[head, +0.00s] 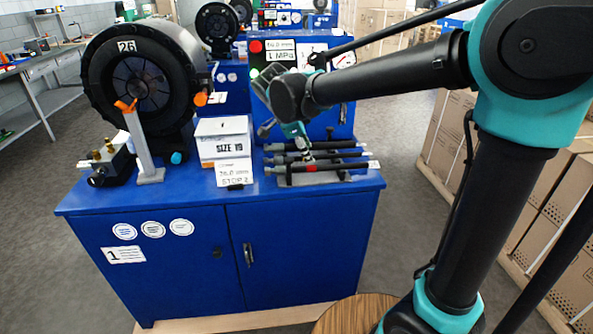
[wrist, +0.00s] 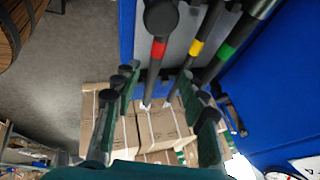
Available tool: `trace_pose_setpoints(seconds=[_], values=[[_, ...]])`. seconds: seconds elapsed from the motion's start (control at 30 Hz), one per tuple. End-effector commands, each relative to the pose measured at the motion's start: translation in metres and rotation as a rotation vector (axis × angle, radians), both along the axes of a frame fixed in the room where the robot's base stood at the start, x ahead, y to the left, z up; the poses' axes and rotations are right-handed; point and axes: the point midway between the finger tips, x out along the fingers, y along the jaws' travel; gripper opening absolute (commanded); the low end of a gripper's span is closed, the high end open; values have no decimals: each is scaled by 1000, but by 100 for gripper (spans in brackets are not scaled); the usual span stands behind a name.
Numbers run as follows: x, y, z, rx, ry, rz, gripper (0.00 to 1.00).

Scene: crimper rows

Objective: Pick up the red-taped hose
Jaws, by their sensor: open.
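The red-taped hose (head: 340,166) is the front one of three black hoses on a grey rack (head: 320,180) on the right of the blue bench. In the wrist view the red-taped hose (wrist: 157,55) has a red band and runs down between the fingers in the picture. Its near end is a thick round black fitting. My gripper (head: 303,148) is over the rack, pointing down. Its fingers are spread and empty in the wrist view (wrist: 158,82). How far the fingertips are from the hose is hard to tell.
Yellow-taped (wrist: 195,47) and green-taped (wrist: 226,52) hoses lie close beside it. A SIZE 19 box (head: 222,145) and a STOP 2 card (head: 236,172) stand left of the rack. The control cabinet (head: 315,118) rises behind. A black crimper (head: 145,85) stands at the left.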

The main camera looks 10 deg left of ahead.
Motion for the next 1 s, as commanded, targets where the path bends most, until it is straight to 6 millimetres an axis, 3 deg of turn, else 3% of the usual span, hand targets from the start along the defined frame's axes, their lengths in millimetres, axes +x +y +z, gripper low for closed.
trace_pose_setpoints(seconds=[0.37, 0.63, 0.97, 1.0], values=[[11, -9, -30, 0, 1, 0, 42], [22, -20, -63, 0, 0, 0, 42], [24, -22, -69, 0, 0, 1, 42], [24, -22, -69, 0, 0, 1, 37]])
